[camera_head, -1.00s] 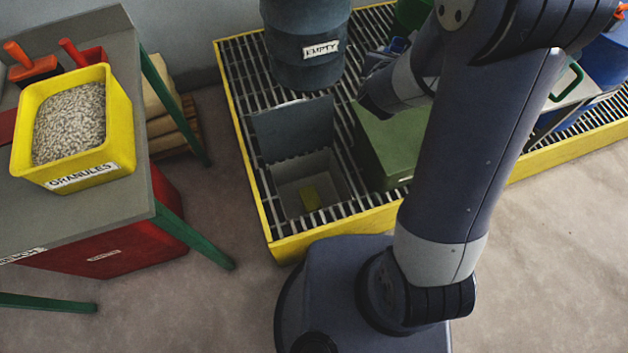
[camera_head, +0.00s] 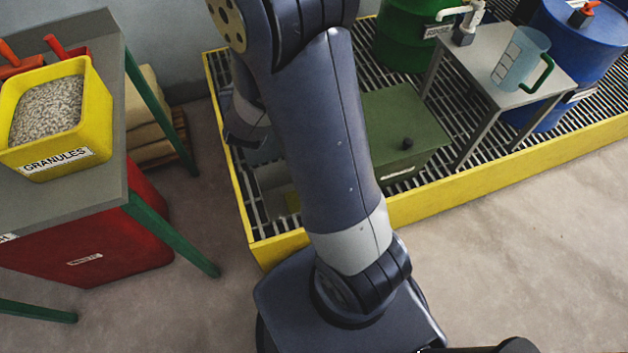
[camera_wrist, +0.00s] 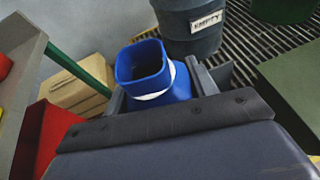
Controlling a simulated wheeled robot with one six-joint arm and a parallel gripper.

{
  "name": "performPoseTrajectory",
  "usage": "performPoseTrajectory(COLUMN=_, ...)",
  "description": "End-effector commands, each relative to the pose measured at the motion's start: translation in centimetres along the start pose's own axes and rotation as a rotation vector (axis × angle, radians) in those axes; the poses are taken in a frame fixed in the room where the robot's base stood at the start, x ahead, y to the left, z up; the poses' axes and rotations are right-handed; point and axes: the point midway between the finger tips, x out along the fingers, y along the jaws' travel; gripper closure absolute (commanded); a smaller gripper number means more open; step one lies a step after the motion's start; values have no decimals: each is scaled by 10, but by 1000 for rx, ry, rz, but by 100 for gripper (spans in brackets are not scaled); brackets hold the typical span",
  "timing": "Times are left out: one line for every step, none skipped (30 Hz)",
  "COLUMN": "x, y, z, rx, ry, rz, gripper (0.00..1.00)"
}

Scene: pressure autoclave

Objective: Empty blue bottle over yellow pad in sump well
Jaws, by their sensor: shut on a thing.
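The blue bottle (camera_wrist: 152,75) is held in my gripper (camera_wrist: 160,88), which is shut on it; its open mouth and a white band show in the wrist view. In the head view my gripper (camera_head: 246,128) is left of my arm, beside the sump well, and the bottle is hidden there. The sump well (camera_head: 270,178) is an open square pit in the grating, partly covered by my arm. The bottle is outside the well in the wrist view.
A green box (camera_head: 405,125) sits right of the well. A small table (camera_head: 535,85) with a clear jug (camera_head: 520,60) stands farther right. A bench at left holds a yellow granules tub (camera_head: 55,125), with a red bin (camera_head: 130,235) below. A drum marked EMPTY (camera_wrist: 190,25) stands behind.

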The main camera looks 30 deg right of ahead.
Motion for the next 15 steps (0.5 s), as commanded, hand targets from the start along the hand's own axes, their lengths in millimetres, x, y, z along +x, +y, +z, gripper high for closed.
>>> performPoseTrajectory(x=8, y=-6, z=-21, rx=8, ry=1, rz=-16, gripper=71)
performPoseTrajectory(x=10, y=-9, z=-27, rx=14, ry=2, rz=-26, gripper=71)
performPoseTrajectory(x=13, y=-13, z=-35, rx=21, ry=2, rz=-39, gripper=71)
performPoseTrajectory(x=15, y=-16, z=-41, rx=26, ry=1, rz=-49, gripper=71)
performPoseTrajectory(x=17, y=-19, z=-47, rx=31, ry=1, rz=-58, gripper=71)
performPoseTrajectory(x=20, y=-24, z=-55, rx=38, ry=1, rz=-71, gripper=71)
performPoseTrajectory(x=22, y=-26, z=-61, rx=43, ry=2, rz=-80, gripper=71)
performPoseTrajectory(x=23, y=-29, z=-67, rx=48, ry=2, rz=-89, gripper=71)
performPoseTrajectory(x=26, y=-34, z=-75, rx=54, ry=2, rz=-102, gripper=71)
performPoseTrajectory(x=28, y=-37, z=-81, rx=59, ry=2, rz=-113, gripper=71)
performPoseTrajectory(x=29, y=-40, z=-87, rx=64, ry=2, rz=-123, gripper=71)
performPoseTrajectory(x=32, y=-44, z=-95, rx=70, ry=2, rz=-135, gripper=71)
performPoseTrajectory(x=34, y=-47, z=-101, rx=75, ry=2, rz=-145, gripper=71)
performPoseTrajectory(x=35, y=-50, z=-107, rx=80, ry=2, rz=-155, gripper=71)
performPoseTrajectory(x=38, y=-55, z=-115, rx=86, ry=2, rz=-169, gripper=71)
